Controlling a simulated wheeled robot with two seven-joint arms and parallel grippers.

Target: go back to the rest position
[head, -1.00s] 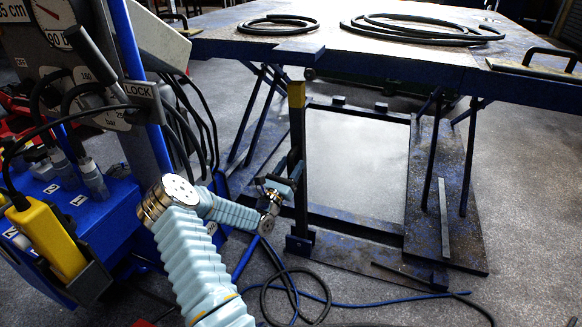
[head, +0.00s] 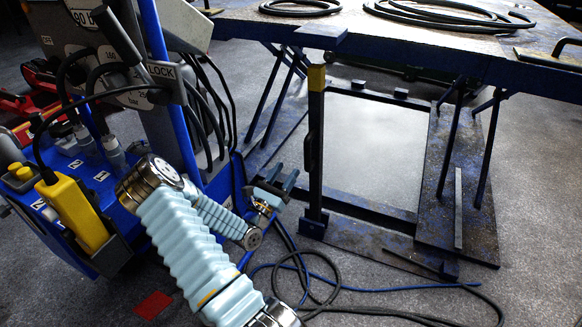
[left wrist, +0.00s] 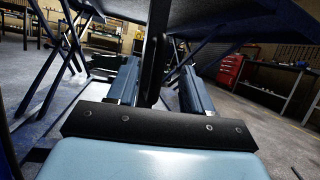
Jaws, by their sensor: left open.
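My left gripper (head: 277,180) is open and empty, with its jaws pointing toward the blue lift table. In the left wrist view its two fingers (left wrist: 160,86) stand apart, and a dark upright post (left wrist: 157,45) shows in the gap, beyond the fingertips. In the head view this post (head: 316,150), with a yellow band near its top and a black handle on its side, stands at the front of the lift table (head: 415,48). The gripper is a little to the left of the post and looks apart from it. My right gripper is not in view.
A blue control cabinet (head: 135,190) with gauges, hoses and a yellow box (head: 75,212) stands close to my left arm. Black and blue hoses (head: 320,285) lie on the floor. A red patch (head: 153,305) lies near the cabinet. Grey floor is free at front right.

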